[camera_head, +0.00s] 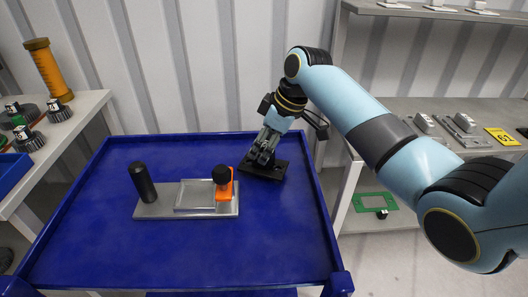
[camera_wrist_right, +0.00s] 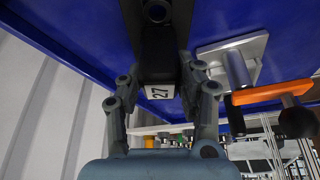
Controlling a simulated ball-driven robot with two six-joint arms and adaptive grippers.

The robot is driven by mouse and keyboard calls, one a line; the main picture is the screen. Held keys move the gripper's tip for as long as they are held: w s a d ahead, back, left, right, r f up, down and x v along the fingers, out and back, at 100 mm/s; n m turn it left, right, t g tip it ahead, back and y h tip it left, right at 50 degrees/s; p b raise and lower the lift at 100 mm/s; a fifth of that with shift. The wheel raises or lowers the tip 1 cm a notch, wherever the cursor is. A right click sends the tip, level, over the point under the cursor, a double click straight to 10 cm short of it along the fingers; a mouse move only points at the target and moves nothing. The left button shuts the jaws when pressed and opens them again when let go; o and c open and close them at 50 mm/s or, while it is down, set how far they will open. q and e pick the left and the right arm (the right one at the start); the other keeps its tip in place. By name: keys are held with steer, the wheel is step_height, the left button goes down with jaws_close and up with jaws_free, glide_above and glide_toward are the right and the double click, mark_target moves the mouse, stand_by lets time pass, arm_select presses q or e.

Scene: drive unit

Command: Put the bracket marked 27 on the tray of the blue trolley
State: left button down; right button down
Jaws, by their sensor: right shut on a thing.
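The bracket marked 27 is a dark piece with a flat black base (camera_head: 277,169) at the far right part of the trolley's blue tray (camera_head: 285,245). In the right wrist view its dark body (camera_wrist_right: 160,48) carries a white label reading 27. My right gripper (camera_head: 262,152) is shut on the bracket from above; its fingers (camera_wrist_right: 160,98) lie on both sides of it in the right wrist view. The base looks flat on the tray or just above it; I cannot tell which. My left gripper is not in view.
A grey fixture plate (camera_head: 160,210) with a black post (camera_head: 143,182) and an orange clamp (camera_head: 225,190) stands on the tray, left of the bracket. The tray's front is clear. A bench (camera_head: 82,112) is at left; shelves (camera_head: 400,108) with parts are at right.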

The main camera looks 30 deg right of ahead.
steer(key=shift+f, duration=0.85)
steer(key=shift+f, duration=0.1)
steer(key=c, duration=0.9)
jaws_free()
steer(key=v, duration=1.2)
steer(key=shift+s, duration=0.1)
